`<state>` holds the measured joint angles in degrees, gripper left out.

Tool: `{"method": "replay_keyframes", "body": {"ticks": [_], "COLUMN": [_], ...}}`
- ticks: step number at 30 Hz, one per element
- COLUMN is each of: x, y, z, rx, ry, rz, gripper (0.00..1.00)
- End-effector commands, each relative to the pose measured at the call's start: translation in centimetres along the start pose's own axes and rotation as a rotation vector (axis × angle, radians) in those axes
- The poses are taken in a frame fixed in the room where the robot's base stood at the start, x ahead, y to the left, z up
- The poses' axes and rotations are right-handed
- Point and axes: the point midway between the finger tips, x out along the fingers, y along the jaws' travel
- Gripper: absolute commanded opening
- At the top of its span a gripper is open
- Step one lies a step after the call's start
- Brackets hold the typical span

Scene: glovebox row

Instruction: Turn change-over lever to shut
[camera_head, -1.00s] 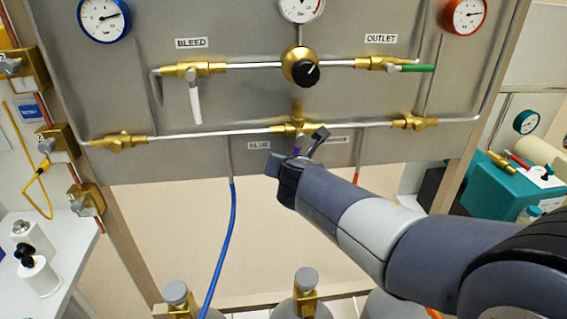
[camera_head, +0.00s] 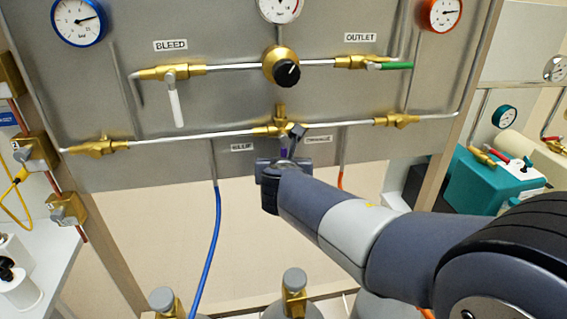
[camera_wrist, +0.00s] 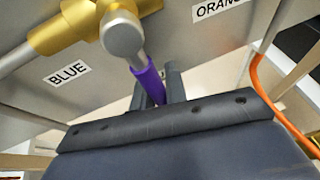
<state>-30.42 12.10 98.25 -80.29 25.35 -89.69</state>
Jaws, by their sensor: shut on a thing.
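The change-over lever (camera_wrist: 150,82) has a purple grip and a grey stem. It hangs down from the brass change-over valve (camera_wrist: 70,30), between the BLUE and ORANGE labels, slanting slightly right in the wrist view. My gripper (camera_wrist: 155,85) is shut on the purple grip, with a finger on each side. There my gripper (camera_head: 285,158) comes up from below right and hides most of the lever.
A white BLEED handle (camera_head: 176,106) hangs at the upper left, and a green OUTLET handle (camera_head: 397,66) points right. A blue hose (camera_head: 213,240) hangs left of my gripper, and an orange hose (camera_wrist: 275,105) is close on its right. Capped cylinders (camera_head: 295,280) stand below.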

Motion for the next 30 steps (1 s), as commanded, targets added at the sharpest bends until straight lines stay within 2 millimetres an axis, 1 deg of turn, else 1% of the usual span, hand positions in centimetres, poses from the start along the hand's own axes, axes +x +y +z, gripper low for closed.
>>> {"method": "replay_keyframes", "body": {"ticks": [1,2,9,10,17,20,23,30], "x": [0.1,0.1,0.0,0.0,-0.1,-0.6,-1.8,-6.3], "y": [0.0,0.0,0.0,0.0,0.0,0.0,0.1,0.1], "z": [-0.3,-0.3,-0.2,-0.1,-0.1,0.0,0.1,0.1], "rx": [-0.001,-0.001,0.000,0.000,0.001,0.001,0.000,0.001], "ry": [0.005,0.005,0.003,0.003,0.001,0.000,-0.001,-0.001], "rz": [0.000,0.000,0.000,0.000,0.000,0.001,0.003,0.005], "gripper": [0.00,0.14,0.34,0.35,0.35,0.35,0.35,0.35]}}
